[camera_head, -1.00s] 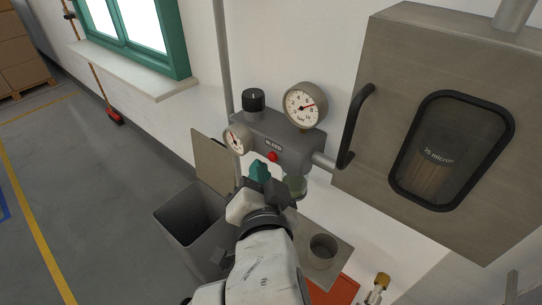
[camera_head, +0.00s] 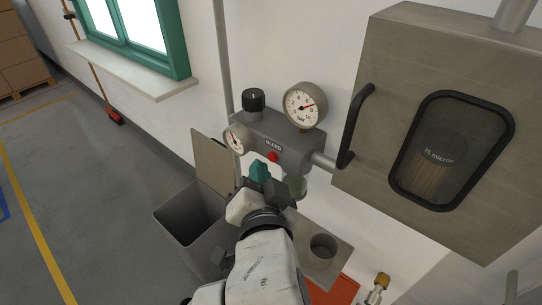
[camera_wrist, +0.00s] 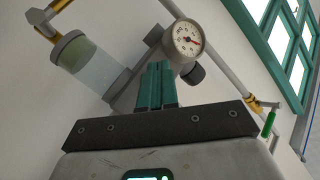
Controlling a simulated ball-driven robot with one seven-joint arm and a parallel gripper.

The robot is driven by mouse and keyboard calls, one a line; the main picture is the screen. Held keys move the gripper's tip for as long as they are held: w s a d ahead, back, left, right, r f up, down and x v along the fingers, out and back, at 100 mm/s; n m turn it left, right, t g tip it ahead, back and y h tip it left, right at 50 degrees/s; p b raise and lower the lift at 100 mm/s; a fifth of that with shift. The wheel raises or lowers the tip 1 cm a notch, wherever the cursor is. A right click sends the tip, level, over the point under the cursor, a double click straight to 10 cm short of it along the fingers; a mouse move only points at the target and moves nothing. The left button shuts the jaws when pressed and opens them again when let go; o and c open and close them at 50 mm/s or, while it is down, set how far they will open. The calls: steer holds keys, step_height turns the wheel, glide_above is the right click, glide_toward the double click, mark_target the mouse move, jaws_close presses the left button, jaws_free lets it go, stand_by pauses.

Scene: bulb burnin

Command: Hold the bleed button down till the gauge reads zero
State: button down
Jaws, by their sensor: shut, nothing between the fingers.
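The red bleed button (camera_head: 273,157) sits on the front of the grey regulator block (camera_head: 290,152), below the BLEED label. The large round gauge (camera_head: 305,105) stands on top of the block, its red needle pointing to the upper right, clearly off zero. My gripper (camera_head: 259,172) has teal fingers that are shut and empty. In the head view they are just below and left of the button; I cannot tell any contact. The wrist view shows the shut fingers (camera_wrist: 157,85) in front of the block, with the button hidden.
A smaller gauge (camera_head: 237,139) and a black knob (camera_head: 254,100) are at the block's left. A clear bowl (camera_wrist: 88,60) hangs from the block. A steel cabinet (camera_head: 365,140) with a black handle stands right, and an open grey bin (camera_head: 174,222) stands lower left.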

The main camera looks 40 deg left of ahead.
steer(key=shift+w, duration=0.2)
stand_by(0.3)
steer(key=shift+w, duration=0.25)
steer(key=shift+w+d, duration=0.1)
steer(key=shift+w, duration=0.35)
stand_by(2.0)
steer(key=shift+s, duration=0.1)
stand_by(3.2)
steer(key=shift+s, duration=0.8)
steer(key=shift+s+a+b, duration=0.15)
steer(key=shift+s, duration=1.1)
steer(key=shift+s+a+b, duration=0.1)
steer(key=shift+s+b, duration=0.05)
steer(key=shift+s, duration=1.1)
